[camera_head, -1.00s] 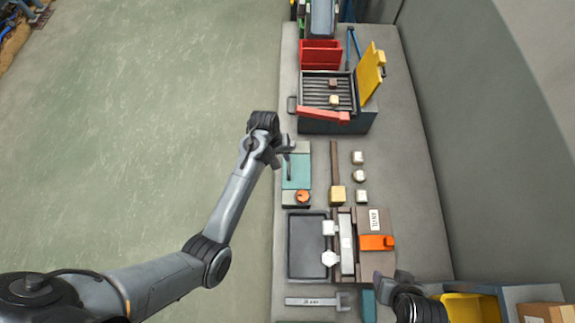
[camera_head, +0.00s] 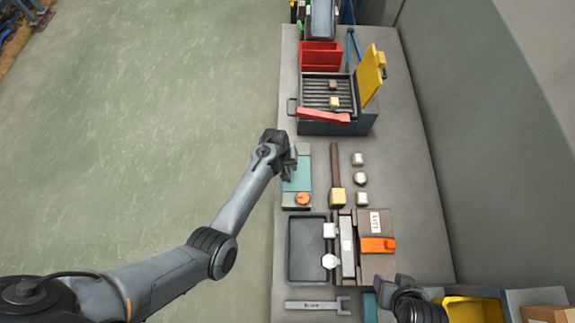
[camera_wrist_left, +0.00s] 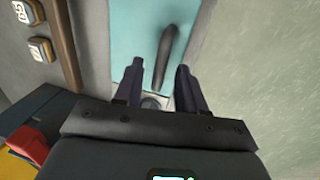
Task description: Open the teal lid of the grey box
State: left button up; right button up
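The grey box (camera_head: 289,203) with its teal lid (camera_head: 301,181) lies near the left edge of the bench, and the lid looks shut. An orange knob (camera_head: 302,199) sits at its near end. My left gripper (camera_head: 291,165) is over the far part of the lid. In the left wrist view the teal lid (camera_wrist_left: 139,35) carries a dark bar handle (camera_wrist_left: 168,48). The fingers of my left gripper (camera_wrist_left: 158,72) are open, one on each side of the handle's line, with gaps showing. My right gripper (camera_head: 386,289) is at the bench's near right; its fingers are unclear.
A brown bar (camera_head: 335,165) and several small white blocks lie to the right. A dark tray (camera_head: 306,250) is nearer. Open floor (camera_head: 150,130) is at left.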

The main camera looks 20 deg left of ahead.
pick_arm(q)
grip_shut()
dwell(0.3)
dwell(0.3)
